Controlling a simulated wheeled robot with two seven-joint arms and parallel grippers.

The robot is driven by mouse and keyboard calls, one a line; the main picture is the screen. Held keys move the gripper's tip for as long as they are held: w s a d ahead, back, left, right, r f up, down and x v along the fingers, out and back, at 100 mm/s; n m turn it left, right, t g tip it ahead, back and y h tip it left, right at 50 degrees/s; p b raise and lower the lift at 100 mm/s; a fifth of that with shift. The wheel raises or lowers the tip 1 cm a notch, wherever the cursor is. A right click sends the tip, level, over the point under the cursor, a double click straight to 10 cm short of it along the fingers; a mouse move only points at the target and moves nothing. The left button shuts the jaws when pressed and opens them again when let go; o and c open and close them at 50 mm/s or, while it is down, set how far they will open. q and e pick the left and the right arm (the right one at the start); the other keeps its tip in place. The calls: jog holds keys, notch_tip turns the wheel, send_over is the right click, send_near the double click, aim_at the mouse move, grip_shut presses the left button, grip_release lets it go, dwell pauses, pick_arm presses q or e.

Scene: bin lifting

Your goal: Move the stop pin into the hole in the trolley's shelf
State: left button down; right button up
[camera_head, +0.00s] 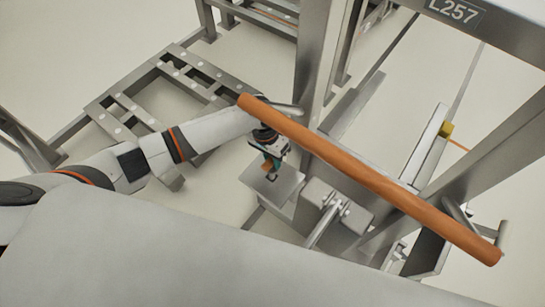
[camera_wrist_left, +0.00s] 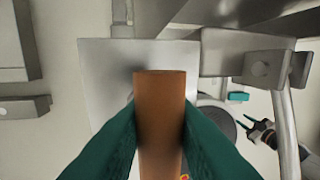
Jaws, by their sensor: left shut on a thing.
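My left gripper (camera_head: 268,168) is shut on the stop pin (camera_head: 266,164), a short orange-brown cylinder. In the left wrist view the pin (camera_wrist_left: 160,105) stands between the two teal fingers (camera_wrist_left: 160,140). The trolley's shelf (camera_head: 284,186) is a flat grey plate beneath the gripper; it also shows in the left wrist view (camera_wrist_left: 105,62) behind the pin. I cannot see the hole in the shelf, nor whether the pin touches the plate. What looks like my right gripper (camera_wrist_left: 254,128) shows small at the right of the left wrist view, its fingers apart.
A long orange bar (camera_head: 370,180) crosses in front of the steel frame, close to my left wrist. A grey post (camera_head: 318,60) rises behind the shelf. A bracket with a lever (camera_head: 335,207) stands right of the shelf. A low grey rack (camera_head: 150,95) lies at the left.

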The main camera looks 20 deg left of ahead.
aim_at(273, 167)
pick_arm(q)
jog(key=shift+f+b, duration=0.35)
jog(key=shift+f, duration=1.05)
dwell(0.4)
jog(key=shift+f+b, duration=0.75)
jog(key=shift+f, duration=0.6)
dwell(0.4)
jog(key=c, duration=1.1)
grip_release()
jog(key=shift+c, duration=0.2)
notch_tip(273, 167, up, 12)
jog(key=a+p, duration=0.2)
jog(key=shift+w, duration=0.4)
jog(key=shift+a+f, duration=0.1)
jog(key=shift+f, duration=0.05)
